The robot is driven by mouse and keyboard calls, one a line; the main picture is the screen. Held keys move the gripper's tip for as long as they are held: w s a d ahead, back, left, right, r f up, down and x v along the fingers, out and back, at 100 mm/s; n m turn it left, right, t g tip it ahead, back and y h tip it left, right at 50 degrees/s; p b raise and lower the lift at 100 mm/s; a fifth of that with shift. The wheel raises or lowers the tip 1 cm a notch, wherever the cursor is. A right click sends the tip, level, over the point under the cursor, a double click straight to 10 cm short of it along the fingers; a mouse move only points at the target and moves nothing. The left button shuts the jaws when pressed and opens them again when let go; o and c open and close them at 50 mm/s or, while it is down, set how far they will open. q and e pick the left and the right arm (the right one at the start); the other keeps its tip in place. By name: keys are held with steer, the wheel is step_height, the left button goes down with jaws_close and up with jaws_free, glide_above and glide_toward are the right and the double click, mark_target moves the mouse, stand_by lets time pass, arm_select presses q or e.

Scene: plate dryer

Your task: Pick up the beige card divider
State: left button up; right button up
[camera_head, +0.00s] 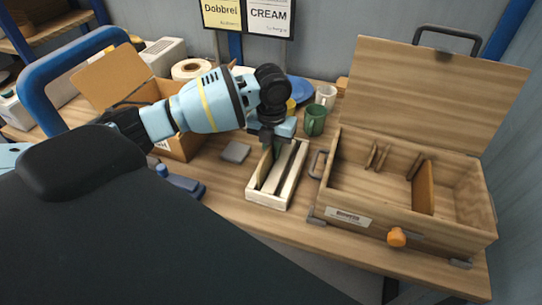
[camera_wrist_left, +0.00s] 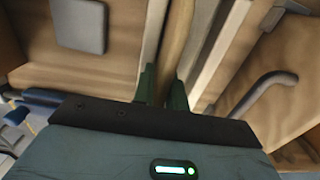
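The beige card divider (camera_head: 264,167) stands on edge in the white slotted rack (camera_head: 267,201) on the table. My left gripper (camera_head: 270,137) points down over the rack at the divider's top. In the left wrist view its two green fingers (camera_wrist_left: 163,87) are close together with the beige divider (camera_wrist_left: 178,40) between them; no clear gap shows. The divider's lower part is hidden in the rack. My right gripper is in neither view.
An open wooden box (camera_head: 350,216) with its lid raised stands right of the rack. A green mug (camera_head: 315,121) and white mug (camera_head: 326,96) are behind. A cardboard box (camera_head: 183,146) and grey block (camera_head: 236,152) are left.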

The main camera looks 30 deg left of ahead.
arm_select(q)
jaws_close()
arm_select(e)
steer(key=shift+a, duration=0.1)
arm_select(q)
steer(key=shift+r, duration=0.25)
step_height(320, 180, up, 10)
steer(key=shift+f, duration=0.15)
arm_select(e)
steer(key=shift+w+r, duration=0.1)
